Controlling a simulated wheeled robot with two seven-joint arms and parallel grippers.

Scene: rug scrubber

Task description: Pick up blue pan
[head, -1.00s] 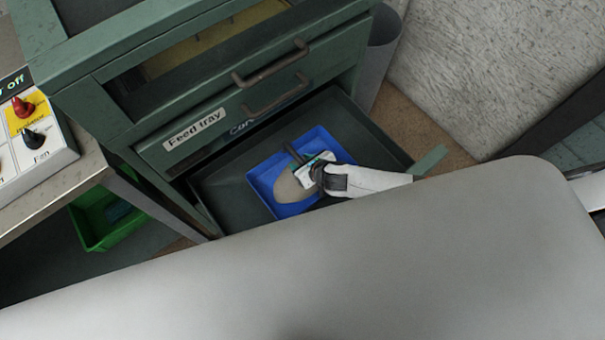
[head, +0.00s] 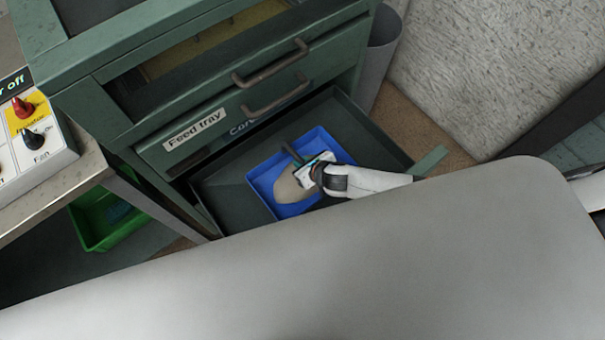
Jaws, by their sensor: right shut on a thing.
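The blue pan (head: 263,177) is a shallow square tray lying in the open bottom drawer (head: 228,204) of the green cabinet. A tan heap (head: 292,190) lies in it. My right gripper (head: 302,167) reaches in from the right over the pan and is shut. A thin dark bar (head: 291,152) shows at its fingertips. The fingers hide the exact contact, so I cannot tell which part is gripped. My left gripper is not in view.
Above the open drawer is a closed drawer front labelled "Feed tray" (head: 196,130), with handles. A control panel (head: 33,140) stands at the left, with a green bin (head: 97,222) below. A grey cylinder (head: 382,58) and a pale rough wall (head: 500,75) are at the right.

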